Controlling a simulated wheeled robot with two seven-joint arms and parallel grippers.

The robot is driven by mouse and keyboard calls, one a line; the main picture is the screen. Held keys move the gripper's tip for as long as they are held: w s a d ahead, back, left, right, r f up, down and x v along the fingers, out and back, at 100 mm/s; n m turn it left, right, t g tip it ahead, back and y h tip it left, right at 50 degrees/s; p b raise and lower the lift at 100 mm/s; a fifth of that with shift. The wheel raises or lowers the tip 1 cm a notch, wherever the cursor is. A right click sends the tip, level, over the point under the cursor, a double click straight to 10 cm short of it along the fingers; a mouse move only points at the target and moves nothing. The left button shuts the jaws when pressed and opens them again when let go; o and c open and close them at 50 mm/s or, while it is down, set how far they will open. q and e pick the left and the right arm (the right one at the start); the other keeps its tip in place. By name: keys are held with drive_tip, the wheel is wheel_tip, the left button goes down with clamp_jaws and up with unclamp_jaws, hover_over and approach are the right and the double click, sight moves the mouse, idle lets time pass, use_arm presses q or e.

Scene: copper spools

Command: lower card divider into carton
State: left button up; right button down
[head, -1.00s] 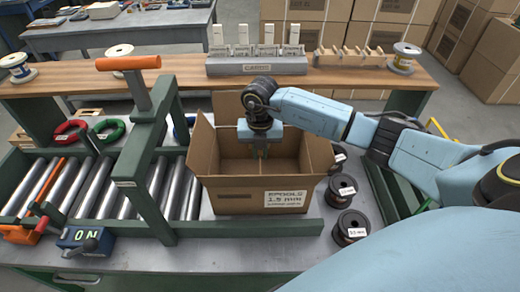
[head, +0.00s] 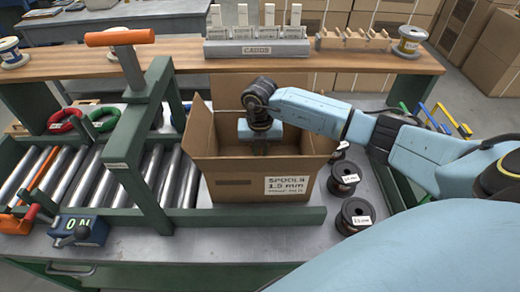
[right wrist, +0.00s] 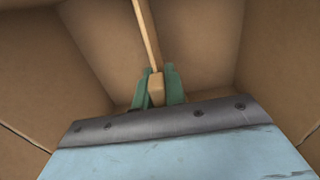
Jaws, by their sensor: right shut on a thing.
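The open cardboard carton (head: 235,188) stands on the grey bench top, with its flaps up. My right gripper (head: 261,150) points straight down inside the carton, near its middle. In the right wrist view the green fingers (right wrist: 158,88) are shut on the tan card divider (right wrist: 147,32), which shows as a narrow edge running up the picture between the carton walls. The divider's lower part is hidden, so I cannot tell whether it touches the carton floor. In the head view I cannot make out the divider behind my arm and the carton front. My left gripper is not in view.
Dark wire spools (head: 355,216) stand close to the carton's right side. A green frame with an orange handle (head: 120,37) and the roller conveyor (head: 130,180) are at its left. Behind is a wooden shelf (head: 180,60) with a grey card rack (head: 256,48).

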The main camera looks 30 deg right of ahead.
drive_tip(key=c, duration=1.4)
unclamp_jaws()
drive_tip(key=shift+o, duration=0.2)
wheel_tip(320, 180, up, 14)
drive_tip(key=shift+f, duration=0.25)
